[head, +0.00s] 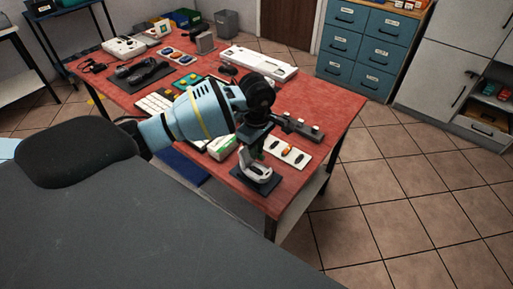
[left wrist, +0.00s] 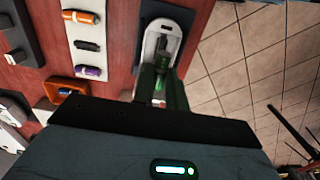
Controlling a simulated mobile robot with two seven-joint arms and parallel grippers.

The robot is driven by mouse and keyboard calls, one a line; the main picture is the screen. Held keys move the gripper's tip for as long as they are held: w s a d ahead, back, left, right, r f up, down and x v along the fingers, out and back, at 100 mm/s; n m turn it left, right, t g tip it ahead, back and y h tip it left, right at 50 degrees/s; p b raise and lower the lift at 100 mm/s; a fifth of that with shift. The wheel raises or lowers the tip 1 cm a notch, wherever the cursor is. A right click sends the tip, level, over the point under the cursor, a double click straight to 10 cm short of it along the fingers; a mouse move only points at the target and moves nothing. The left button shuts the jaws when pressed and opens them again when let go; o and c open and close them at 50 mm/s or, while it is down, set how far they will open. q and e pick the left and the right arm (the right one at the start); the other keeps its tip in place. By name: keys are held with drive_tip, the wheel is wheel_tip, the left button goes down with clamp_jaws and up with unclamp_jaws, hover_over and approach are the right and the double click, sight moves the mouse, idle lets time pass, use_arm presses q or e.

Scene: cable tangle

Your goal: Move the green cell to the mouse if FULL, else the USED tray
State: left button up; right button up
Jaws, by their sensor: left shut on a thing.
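The mouse (head: 259,171) is white with a dark hollow and lies on a dark pad (head: 252,187) at the table's near right corner. In the left wrist view the mouse (left wrist: 151,47) is at the top centre. My left gripper (head: 252,148) points down over the mouse. It is shut on the green cell (left wrist: 159,79), which shows between the fingers (left wrist: 160,84). The fingers hide much of the cell and part of the mouse; I cannot tell whether the cell touches it. My right gripper is not in view. I cannot read any USED label.
A white holder (left wrist: 86,57) with an orange cell (left wrist: 82,17), a dark piece and a purple cell (left wrist: 90,71) lies beside the mouse. An orange-rimmed item (left wrist: 66,87) is near it. Many devices crowd the red table (head: 325,105); the floor at right is clear.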

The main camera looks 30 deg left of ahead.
sight(257, 170)
use_arm(q)
drive_tip(key=shift+f, duration=0.15)
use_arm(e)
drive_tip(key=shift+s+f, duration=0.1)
use_arm(q)
drive_tip(key=shift+f+b, duration=0.35)
drive_tip(key=shift+f, duration=0.65)
wheel_tip(257, 170, down, 2)
drive_tip(key=shift+f+b, duration=0.1)
drive_tip(key=shift+b, duration=0.35)
drive_tip(key=shift+f+b, duration=0.35)
drive_tip(key=shift+f, duration=0.45)
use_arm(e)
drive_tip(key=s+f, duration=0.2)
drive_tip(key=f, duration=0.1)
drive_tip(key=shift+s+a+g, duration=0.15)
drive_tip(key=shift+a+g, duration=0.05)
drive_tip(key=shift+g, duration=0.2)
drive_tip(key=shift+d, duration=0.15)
use_arm(q)
drive_tip(key=shift+f, duration=0.45)
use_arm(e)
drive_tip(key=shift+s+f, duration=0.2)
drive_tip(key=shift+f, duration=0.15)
